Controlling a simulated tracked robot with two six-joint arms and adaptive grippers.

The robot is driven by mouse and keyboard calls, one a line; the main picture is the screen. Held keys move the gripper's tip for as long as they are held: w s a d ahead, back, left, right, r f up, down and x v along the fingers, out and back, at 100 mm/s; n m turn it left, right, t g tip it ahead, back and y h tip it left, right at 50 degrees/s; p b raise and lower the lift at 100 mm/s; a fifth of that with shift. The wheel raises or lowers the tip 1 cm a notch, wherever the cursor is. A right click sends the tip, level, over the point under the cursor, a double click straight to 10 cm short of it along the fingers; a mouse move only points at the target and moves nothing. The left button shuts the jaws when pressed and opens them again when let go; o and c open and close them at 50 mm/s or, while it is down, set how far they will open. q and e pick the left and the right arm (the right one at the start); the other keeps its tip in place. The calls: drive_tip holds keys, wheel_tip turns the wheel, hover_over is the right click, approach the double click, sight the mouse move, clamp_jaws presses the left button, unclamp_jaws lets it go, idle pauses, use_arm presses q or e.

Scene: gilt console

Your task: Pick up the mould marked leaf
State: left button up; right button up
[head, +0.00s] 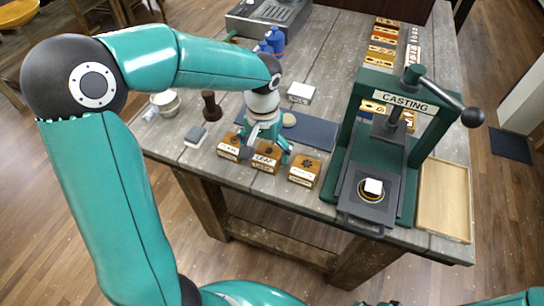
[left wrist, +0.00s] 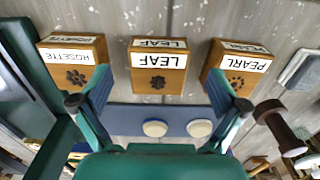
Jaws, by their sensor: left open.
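The mould marked leaf (head: 265,160) is a small wooden block with white labels, at the table's front edge between two similar blocks. In the left wrist view the leaf mould (left wrist: 158,78) stands centred ahead of the fingers, with a dark leaf stamp on its face. My left gripper (head: 268,143) is open just above and behind it in the head view. In the left wrist view my left gripper (left wrist: 160,103) has its fingers spread wide on either side of the leaf mould, with nothing between the tips.
The rosette mould (head: 304,171) and pearl mould (head: 229,147) flank the leaf mould with narrow gaps. A blue mat (head: 318,135) lies behind. The green casting press (head: 400,140) and a wooden tray (head: 445,200) stand right. A dark wooden stamp (head: 210,106) stands left.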

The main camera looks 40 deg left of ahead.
sight(265, 159)
use_arm(q)
drive_tip(key=shift+s+d+f, duration=0.1)
drive_tip(key=shift+d+f, duration=0.05)
drive_tip(key=shift+f, duration=1.65)
drive_tip(key=c, duration=1.3)
